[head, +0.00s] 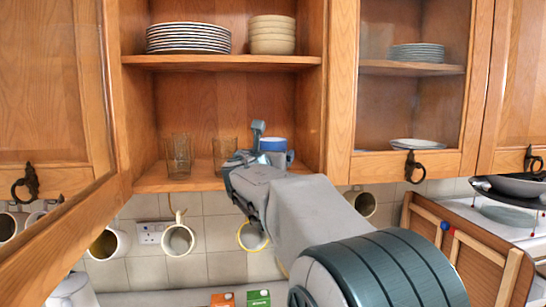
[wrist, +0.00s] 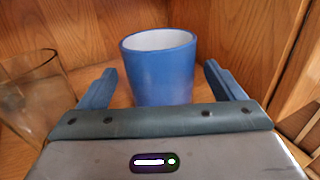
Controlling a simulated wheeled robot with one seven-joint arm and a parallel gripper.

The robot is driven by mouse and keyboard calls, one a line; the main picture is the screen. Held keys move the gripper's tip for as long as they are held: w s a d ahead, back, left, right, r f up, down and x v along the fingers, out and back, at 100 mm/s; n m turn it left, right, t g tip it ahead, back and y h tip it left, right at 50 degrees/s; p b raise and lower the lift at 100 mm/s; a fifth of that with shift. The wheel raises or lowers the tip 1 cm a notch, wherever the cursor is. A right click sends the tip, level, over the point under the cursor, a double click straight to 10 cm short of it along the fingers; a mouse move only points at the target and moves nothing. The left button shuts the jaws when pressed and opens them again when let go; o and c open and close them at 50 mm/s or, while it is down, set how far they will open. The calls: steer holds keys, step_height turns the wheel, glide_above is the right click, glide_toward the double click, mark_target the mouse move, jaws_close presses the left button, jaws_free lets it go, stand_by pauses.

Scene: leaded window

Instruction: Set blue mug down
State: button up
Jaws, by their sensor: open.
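The blue mug (wrist: 161,72), white inside, stands upright on the bottom shelf (wrist: 112,95) of the open cabinet. It also shows in the head view (head: 273,145), partly hidden behind my gripper. My gripper (wrist: 160,88) is open, with one finger on either side of the mug and a visible gap at both sides. In the head view my gripper (head: 258,150) reaches into the cabinet over the shelf's front edge.
Clear glasses (head: 179,157) stand left of the mug; one (wrist: 35,95) is close to my left finger. The cabinet's right wall is close by on the right. Plates (head: 188,38) and bowls (head: 272,35) fill the shelf above. Several mugs (head: 178,240) hang below.

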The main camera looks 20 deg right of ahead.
steer(key=b+v, duration=0.1)
steer(key=v, duration=0.7)
steer(key=shift+b, duration=0.35)
steer(key=shift+a, duration=0.1)
steer(key=s+d+f+m+g+y, duration=0.15)
steer(key=s+f+m+g, duration=0.25)
steer(key=s+f+m, duration=0.4)
steer(key=s+f+m+g+y, duration=0.2)
steer(key=s+f+m+g, duration=0.1)
steer(key=s+f+m, duration=0.65)
steer(key=s+a+f+m+g+y, duration=0.2)
steer(key=s+a+f+m+y, duration=0.1)
steer(key=s+a+f+m, duration=0.1)
steer(key=s+a+f+m+g+y, duration=0.2)
steer(key=s+f+m, duration=0.5)
steer(key=f, duration=0.4)
steer(key=shift+s+a+f+m+y, duration=0.3)
steer(key=shift+a+y, duration=0.45)
steer(key=shift+a, duration=0.45)
steer(key=shift+r, duration=0.1)
